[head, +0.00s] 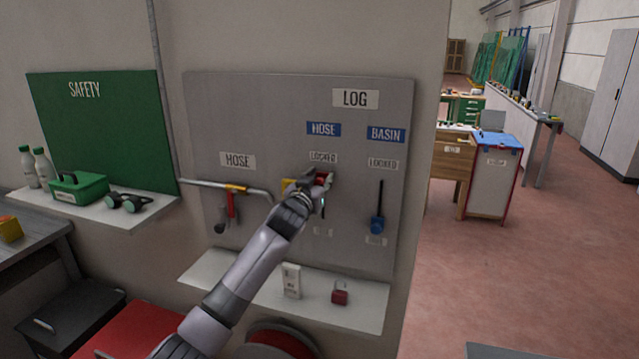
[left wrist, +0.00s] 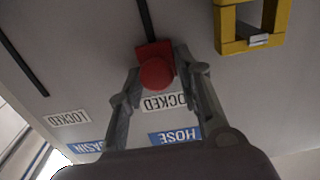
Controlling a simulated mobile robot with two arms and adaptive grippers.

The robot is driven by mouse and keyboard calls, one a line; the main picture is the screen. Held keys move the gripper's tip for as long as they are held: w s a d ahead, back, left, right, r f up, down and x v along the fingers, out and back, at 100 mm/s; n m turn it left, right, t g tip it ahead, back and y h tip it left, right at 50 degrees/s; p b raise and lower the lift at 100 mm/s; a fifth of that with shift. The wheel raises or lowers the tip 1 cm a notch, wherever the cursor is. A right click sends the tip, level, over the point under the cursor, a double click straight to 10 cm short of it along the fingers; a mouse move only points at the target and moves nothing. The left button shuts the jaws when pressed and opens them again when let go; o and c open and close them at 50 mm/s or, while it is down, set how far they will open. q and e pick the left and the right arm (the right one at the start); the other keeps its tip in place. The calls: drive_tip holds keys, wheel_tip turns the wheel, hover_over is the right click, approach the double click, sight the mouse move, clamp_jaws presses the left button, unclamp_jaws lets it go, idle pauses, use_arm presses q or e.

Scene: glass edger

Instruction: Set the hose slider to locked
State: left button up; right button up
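The hose slider is a red block with a round red knob, at the end of its dark slot beside the LOCKED label (left wrist: 165,102). In the left wrist view the slider (left wrist: 156,73) sits between my left gripper's fingers (left wrist: 160,62), which close against its sides. In the head view my left gripper (head: 318,181) is at the grey panel (head: 300,100), just under the hose LOCKED label (head: 323,157). The red slider (head: 322,178) shows partly there; the gripper and arm cover most of its slot. My right gripper is out of view.
The blue basin slider (head: 377,224) is low on its slot to the right. A yellow bracket (left wrist: 221,28) is close beside the hose slot. A pipe with a red handle (head: 231,205) is to the left. A white shelf (head: 358,314) below holds a red padlock (head: 339,293).

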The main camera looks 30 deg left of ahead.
use_arm(q)
drive_tip(key=shift+o, duration=1.1)
drive_tip(key=shift+f, duration=0.1)
drive_tip(key=shift+f, duration=0.1)
drive_tip(key=shift+s+d, duration=0.15)
drive_tip(key=shift+s, duration=0.2)
drive_tip(key=v, duration=1.1)
drive_tip(key=shift+s, duration=0.2)
